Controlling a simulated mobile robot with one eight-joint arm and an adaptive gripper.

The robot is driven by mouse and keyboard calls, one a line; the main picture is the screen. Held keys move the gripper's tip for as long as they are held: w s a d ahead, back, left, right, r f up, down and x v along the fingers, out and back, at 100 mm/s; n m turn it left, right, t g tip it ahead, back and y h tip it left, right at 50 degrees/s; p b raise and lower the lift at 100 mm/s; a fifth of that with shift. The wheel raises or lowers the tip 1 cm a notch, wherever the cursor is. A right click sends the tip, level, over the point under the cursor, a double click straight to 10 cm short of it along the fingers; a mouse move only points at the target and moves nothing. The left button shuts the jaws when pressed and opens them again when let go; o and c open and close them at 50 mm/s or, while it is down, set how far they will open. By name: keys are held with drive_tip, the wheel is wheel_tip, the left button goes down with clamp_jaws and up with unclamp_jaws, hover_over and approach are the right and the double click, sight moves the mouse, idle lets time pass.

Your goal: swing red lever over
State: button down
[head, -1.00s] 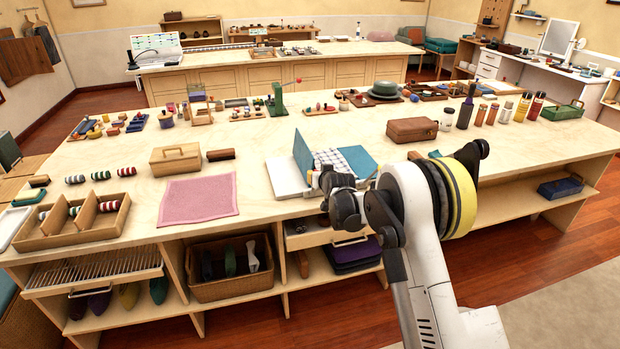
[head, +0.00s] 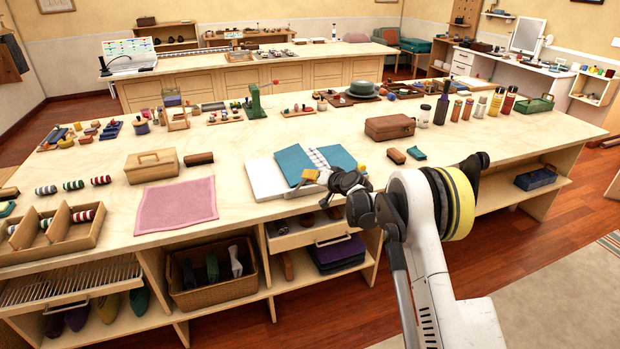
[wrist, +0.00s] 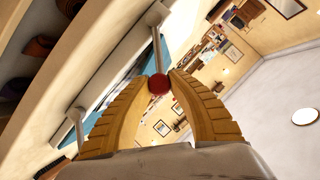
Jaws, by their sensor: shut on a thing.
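A folding board with teal panels (head: 341,158) lies on a white base (head: 266,181) near the front edge of the worktable. Its left teal panel (head: 294,165) leans over the checkered cloth (head: 318,159), of which a strip shows. My gripper (head: 312,176) is at the board's front edge. In the wrist view, the yellow fingers of my gripper (wrist: 158,86) are closed on a red knob (wrist: 158,84) at the end of a grey rod (wrist: 157,50). The rod runs to a pale round end (wrist: 155,17). In the head view the knob is hidden by my gripper.
A pink cloth (head: 176,205) lies left of the board. A brown case (head: 389,127) and small blocks (head: 396,156) are to the right. An open drawer (head: 303,233) projects below the board.

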drive_tip(key=shift+s+a+f, duration=0.1)
drive_tip(key=shift+a, duration=0.15)
drive_tip(key=c, duration=1.2)
unclamp_jaws()
drive_tip(key=shift+a, duration=0.15)
drive_tip(key=shift+o, duration=0.2)
drive_tip(key=shift+d, duration=0.25)
drive_tip(key=v, duration=1.1)
drive_tip(key=shift+s+d, duration=0.15)
drive_tip(key=shift+s, duration=0.2)
